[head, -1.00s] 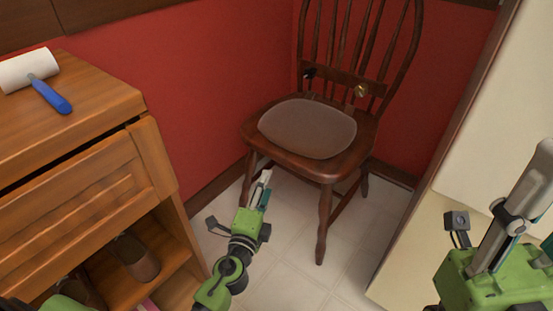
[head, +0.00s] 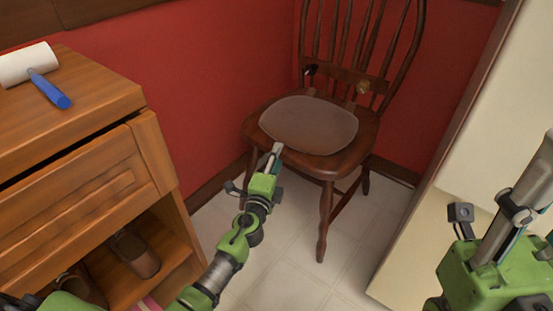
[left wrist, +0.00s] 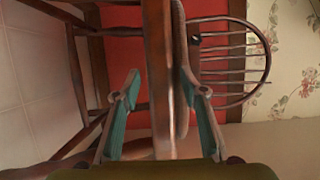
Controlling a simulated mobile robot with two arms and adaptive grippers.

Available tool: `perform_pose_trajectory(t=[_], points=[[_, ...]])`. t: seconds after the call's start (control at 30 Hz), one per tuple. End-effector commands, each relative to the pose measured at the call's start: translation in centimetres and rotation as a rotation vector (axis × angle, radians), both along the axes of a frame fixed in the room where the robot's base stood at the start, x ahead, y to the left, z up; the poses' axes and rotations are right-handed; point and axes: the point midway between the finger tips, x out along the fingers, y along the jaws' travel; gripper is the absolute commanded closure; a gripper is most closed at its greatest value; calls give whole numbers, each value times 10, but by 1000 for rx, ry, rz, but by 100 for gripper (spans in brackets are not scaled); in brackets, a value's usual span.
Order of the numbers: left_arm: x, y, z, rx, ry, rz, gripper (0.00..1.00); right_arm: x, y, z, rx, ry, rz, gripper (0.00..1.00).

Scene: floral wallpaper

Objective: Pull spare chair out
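The spare chair is a dark wooden chair (head: 326,172) with a spindle back and a greyish-brown seat pad (head: 308,124), standing in the corner. My left gripper (head: 277,150) is at the front left edge of its seat. In the left wrist view, the left gripper (left wrist: 165,98) is open, with one teal-lined finger on each side of the seat edge (left wrist: 158,70). I cannot tell whether either finger touches the wood. My right arm's green end (head: 495,272) is at the right edge of the head view; its finger opening is not clear.
A wooden cabinet (head: 75,185) stands at left, with a lint roller (head: 35,72) on top and shoes (head: 135,254) on its shelf. A cream panel (head: 425,240) stands at right. The tiled floor (head: 290,265) before the chair is clear.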

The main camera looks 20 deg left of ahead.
Motion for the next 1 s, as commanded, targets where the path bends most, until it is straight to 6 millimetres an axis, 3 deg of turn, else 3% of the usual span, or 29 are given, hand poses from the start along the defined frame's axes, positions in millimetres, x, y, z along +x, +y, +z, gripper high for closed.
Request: perform_pose_trajectory(t=[0.03,0.1,0.13,0.37,0.73,1.0], points=[[0,0,0,0,0,0,78,0,0,0,1,-1,0,60],[0,0,0,0,0,0,96,0,0,0,1,-1,0,60],[0,0,0,0,0,0,100,0,0,0,1,-1,0,60],[-10,4,-2,1,2,1,100,-1,-1,0,2,1,0,60],[-83,31,-4,-1,6,3,100,0,-1,-6,3,19,0,60],[-96,35,-2,0,3,3,100,1,0,-1,0,4,0,60]])
